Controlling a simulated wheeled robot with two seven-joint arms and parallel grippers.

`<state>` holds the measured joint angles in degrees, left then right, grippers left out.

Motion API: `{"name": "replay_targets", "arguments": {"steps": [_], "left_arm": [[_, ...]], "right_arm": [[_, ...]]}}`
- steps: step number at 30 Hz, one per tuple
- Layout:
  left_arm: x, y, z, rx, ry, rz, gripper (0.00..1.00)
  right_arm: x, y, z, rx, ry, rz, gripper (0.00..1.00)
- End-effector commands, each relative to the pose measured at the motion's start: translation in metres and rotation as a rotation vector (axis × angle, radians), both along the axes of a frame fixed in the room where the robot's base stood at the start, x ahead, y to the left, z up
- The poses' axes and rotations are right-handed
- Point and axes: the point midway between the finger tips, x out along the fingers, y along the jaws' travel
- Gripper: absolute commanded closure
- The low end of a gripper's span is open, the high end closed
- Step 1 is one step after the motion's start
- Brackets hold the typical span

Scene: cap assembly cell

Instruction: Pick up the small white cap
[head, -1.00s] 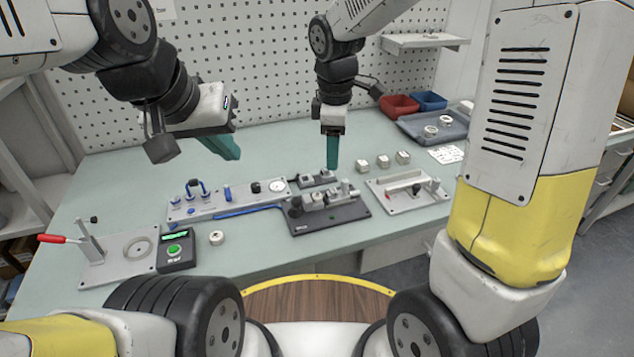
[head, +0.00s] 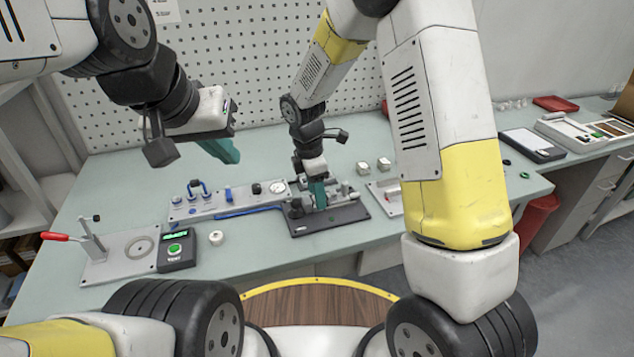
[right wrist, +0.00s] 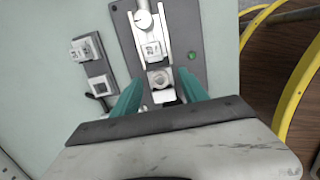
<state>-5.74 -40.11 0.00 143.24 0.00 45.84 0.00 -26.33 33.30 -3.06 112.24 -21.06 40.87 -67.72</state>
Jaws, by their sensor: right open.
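A small white round piece with a dark centre (head: 216,237), which may be the cap, lies on the bench beside the tester with the green button. My right gripper (head: 317,194) is low over the dark grey fixture (head: 345,215), well to the right of that piece. In the right wrist view its teal fingers (right wrist: 165,92) are apart, on either side of a small light part (right wrist: 159,79) on the fixture's metal rail; I cannot tell whether they touch it or whether it is a cap. My left gripper (head: 222,150) hangs above the bench; its finger gap cannot be seen.
A panel with blue fittings (head: 225,202) stands left of the fixture. A plate with a red-handled lever (head: 105,262) and the tester (head: 176,250) are at the front left. White blocks (head: 362,167) stand behind the fixture. My right arm hides part of the bench's right side.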

Motion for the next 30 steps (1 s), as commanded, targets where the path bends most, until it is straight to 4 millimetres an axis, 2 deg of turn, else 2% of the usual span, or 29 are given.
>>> {"name": "replay_targets", "arguments": {"steps": [7, 8, 14, 25, 30], "left_arm": [[0.0000, 0.0000, 0.0000, 0.000, 0.000, 0.000, 1.00], [0.0000, 0.0000, 0.0000, 0.000, 0.000, 0.000, 1.00], [0.0000, 0.0000, 0.0000, 0.000, 0.000, 0.000, 1.00], [0.0000, 0.0000, 0.0000, 0.000, 0.000, 0.000, 1.00], [0.0000, 0.0000, 0.0000, 0.000, 0.000, 0.000, 1.00]], "right_arm": [[-0.0001, -0.0002, -0.0024, 0.000, 0.000, 0.000, 0.49], [-0.0001, -0.0002, -0.0023, 0.000, 0.000, 0.000, 0.53], [-0.0001, -0.0002, -0.0021, 0.000, 0.000, 0.000, 0.92], [-0.0001, -0.0001, -0.0014, 0.000, 0.000, -0.001, 0.92], [0.0004, 0.0003, 0.0068, 0.002, -0.002, -0.001, 0.92]]}}
